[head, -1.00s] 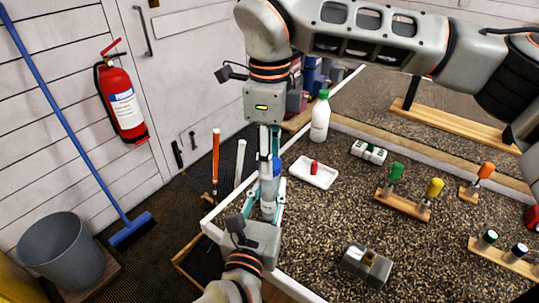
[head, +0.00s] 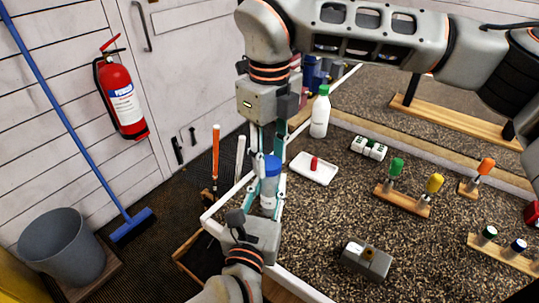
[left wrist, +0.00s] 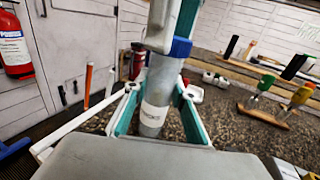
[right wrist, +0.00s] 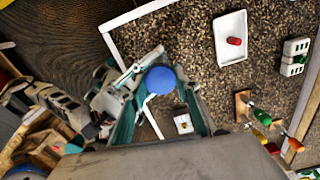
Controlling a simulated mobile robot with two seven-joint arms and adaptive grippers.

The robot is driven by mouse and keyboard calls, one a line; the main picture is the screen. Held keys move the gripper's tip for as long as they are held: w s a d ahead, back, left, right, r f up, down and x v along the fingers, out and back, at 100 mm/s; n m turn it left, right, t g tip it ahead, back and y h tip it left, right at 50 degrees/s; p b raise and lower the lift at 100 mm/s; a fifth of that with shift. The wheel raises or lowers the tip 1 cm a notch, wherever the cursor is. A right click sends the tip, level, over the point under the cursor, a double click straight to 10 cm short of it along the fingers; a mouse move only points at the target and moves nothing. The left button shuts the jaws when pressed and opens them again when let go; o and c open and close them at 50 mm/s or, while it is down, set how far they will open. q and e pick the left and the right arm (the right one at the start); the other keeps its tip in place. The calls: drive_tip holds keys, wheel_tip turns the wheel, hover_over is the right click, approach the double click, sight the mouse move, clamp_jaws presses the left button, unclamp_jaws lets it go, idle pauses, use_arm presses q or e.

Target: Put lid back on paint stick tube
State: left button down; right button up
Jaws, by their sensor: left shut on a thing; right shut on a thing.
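The clear, labelled paint stick tube (head: 268,196) stands upright near the table's left corner. My left gripper (head: 266,208) is shut around it from the front. It also shows in the left wrist view (left wrist: 153,100). The blue lid (head: 272,166) is at the top of the tube, also seen from above in the right wrist view (right wrist: 159,80). My right gripper (head: 268,160) reaches down from above with its fingers at the lid's sides, shut on it. I cannot tell how tightly the lid sits on the tube.
A white tray (head: 300,174) with a red piece stands right of the tube. A white bottle (head: 320,116) with a green cap is behind. Wooden racks with coloured-handled tools (head: 402,200) stand to the right. A grey metal block (head: 366,262) lies in front.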

drive_tip(key=m, duration=0.5)
drive_tip(key=shift+m, duration=0.3)
drive_tip(key=m, duration=1.5)
drive_tip(key=shift+m, duration=0.3)
drive_tip(key=m, duration=1)
drive_tip(key=shift+m, duration=0.4)
drive_tip(key=m, duration=0.4)
